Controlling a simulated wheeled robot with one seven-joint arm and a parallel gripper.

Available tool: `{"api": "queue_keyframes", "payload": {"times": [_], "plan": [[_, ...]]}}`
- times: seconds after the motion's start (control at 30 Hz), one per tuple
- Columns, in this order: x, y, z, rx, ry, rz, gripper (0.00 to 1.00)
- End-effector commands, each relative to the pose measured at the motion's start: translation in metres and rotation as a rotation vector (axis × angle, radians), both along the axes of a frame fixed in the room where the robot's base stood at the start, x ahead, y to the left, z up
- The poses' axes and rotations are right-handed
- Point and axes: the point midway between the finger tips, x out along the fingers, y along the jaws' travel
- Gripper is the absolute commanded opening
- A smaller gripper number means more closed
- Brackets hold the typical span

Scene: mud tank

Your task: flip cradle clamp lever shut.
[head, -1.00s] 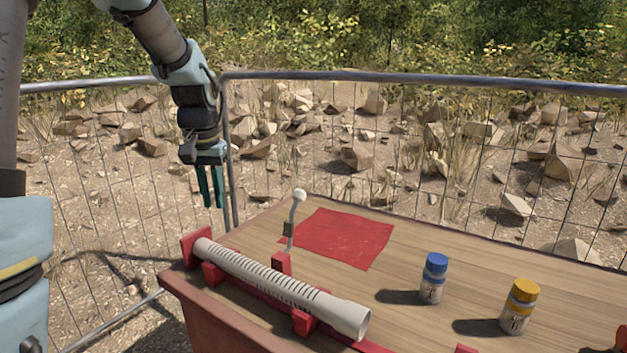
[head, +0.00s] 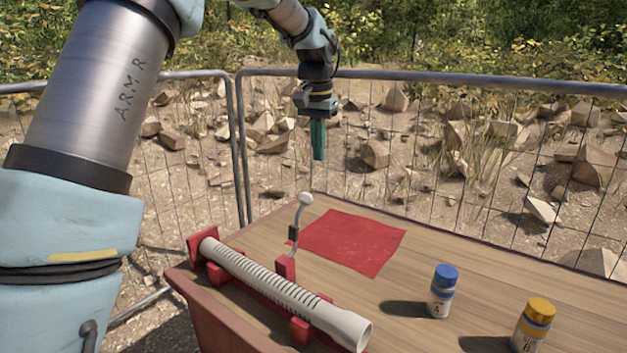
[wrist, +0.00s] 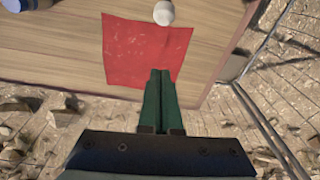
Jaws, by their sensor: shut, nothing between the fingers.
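The clamp lever (head: 297,222) stands upright at the cradle, with a pale ball knob on top. The knob (wrist: 164,13) also shows at the top of the wrist view. The red cradle (head: 300,331) holds a slotted grey-white tube (head: 284,289) along the table's near left side. My gripper (head: 318,157) is shut and empty, pointing down, above and behind the lever and apart from it. Its green fingers (wrist: 161,75) are together in the wrist view, below the knob and over the edge of the red cloth.
A red cloth (head: 352,242) lies flat on the wooden table (head: 455,250). A blue-capped bottle (head: 441,292) and a yellow-capped bottle (head: 533,325) stand at the right. A wire fence with a metal rail (head: 450,84) runs behind the table.

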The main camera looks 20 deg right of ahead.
Motion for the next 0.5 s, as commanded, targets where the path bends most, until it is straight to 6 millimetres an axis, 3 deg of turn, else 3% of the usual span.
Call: {"api": "queue_keyframes", "payload": {"times": [0.17, 0.5], "plan": [[0.002, -0.001, -0.019, 0.003, 0.004, 0.001, 0.00], [0.008, -0.005, -0.087, 0.004, 0.004, 0.001, 0.00]]}}
